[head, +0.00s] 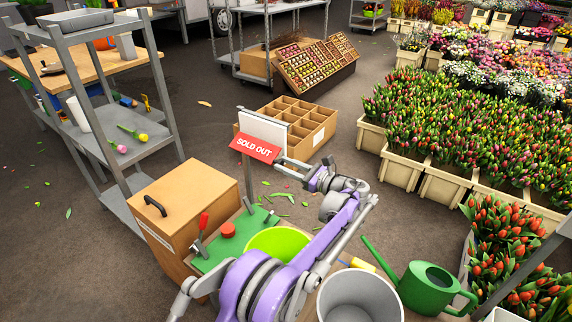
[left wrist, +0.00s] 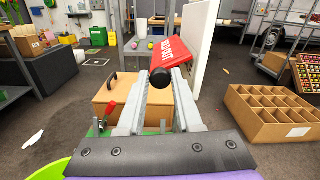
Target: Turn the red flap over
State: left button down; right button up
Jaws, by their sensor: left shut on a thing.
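The red flap (head: 255,148) reads SOLD OUT and sits slanted in front of the white board (head: 262,130) on a grey post. In the left wrist view the red flap (left wrist: 175,45) is seen steeply from the side, with the white board (left wrist: 197,50) to its right. My left gripper (head: 281,160) is at the flap's lower right corner. In the left wrist view the left gripper's fingers (left wrist: 160,84) are shut on the flap's black round knob (left wrist: 160,77). My right gripper is in neither view.
A wooden box (head: 185,200) and a green board with a red-handled clamp (head: 203,225) stand below the flap. A lime bowl (head: 278,243), grey bucket (head: 360,297) and green watering can (head: 432,288) are near my arm. A divided cardboard box (head: 310,125) stands behind.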

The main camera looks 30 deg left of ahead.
pick_arm(q)
jog(key=shift+w+d+f+n+p, duration=0.15)
jog(key=shift+w+f+n, duration=0.45)
jog(key=shift+n, duration=1.4)
jog(key=shift+w+f+n+p, duration=0.25)
jog(key=shift+w+f+n, duration=0.4)
jog(key=shift+n, duration=1.35)
jog(key=shift+w+d+f+n+p, duration=0.15)
jog(key=shift+w+f+n, duration=0.45)
jog(key=shift+n, duration=1.4)
jog(key=shift+w+a+r, duration=0.1)
jog(key=shift+w+r, duration=0.1)
jog(key=shift+r, duration=0.05)
jog(key=c, duration=0.6)
grip_release()
jog(key=shift+w, duration=0.1)
